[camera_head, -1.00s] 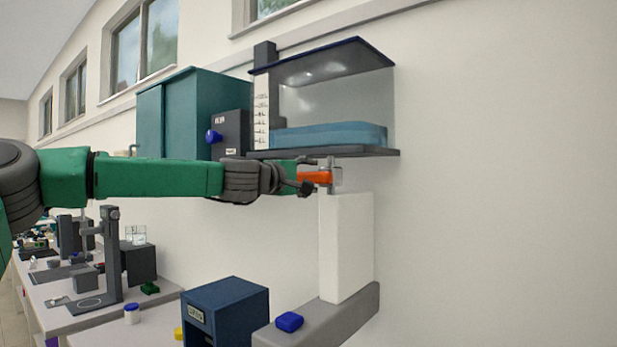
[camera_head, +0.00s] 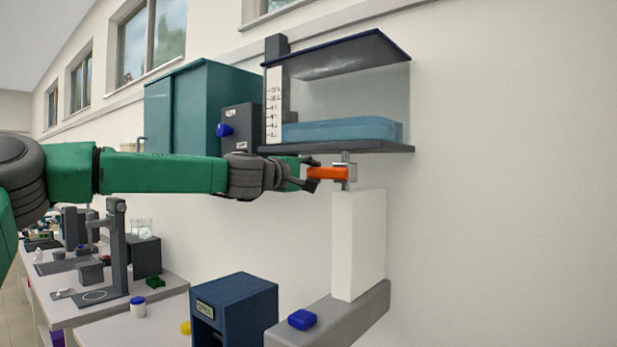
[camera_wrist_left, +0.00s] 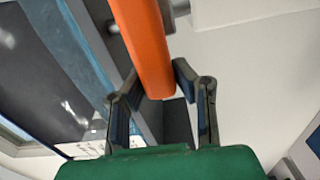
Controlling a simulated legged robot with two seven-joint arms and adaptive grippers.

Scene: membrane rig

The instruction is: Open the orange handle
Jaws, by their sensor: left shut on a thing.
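The orange handle (camera_head: 328,173) sits on a grey valve pipe (camera_head: 346,170) under the water tank and points left toward my arm. My left gripper (camera_head: 308,176) is at the handle's free left end, with its fingers shut on it. In the left wrist view the orange handle (camera_wrist_left: 147,45) runs down between the two fingers of my left gripper (camera_wrist_left: 160,95). A gap shows beside the handle there, so how tightly each finger touches is hard to see. My right gripper is in neither view.
The water tank (camera_head: 340,130) on its dark shelf is just above the gripper. A white block (camera_head: 358,245) stands below the valve on a grey ledge (camera_head: 345,318). A teal cabinet (camera_head: 205,105) is behind my arm. Free room lies right, before the wall.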

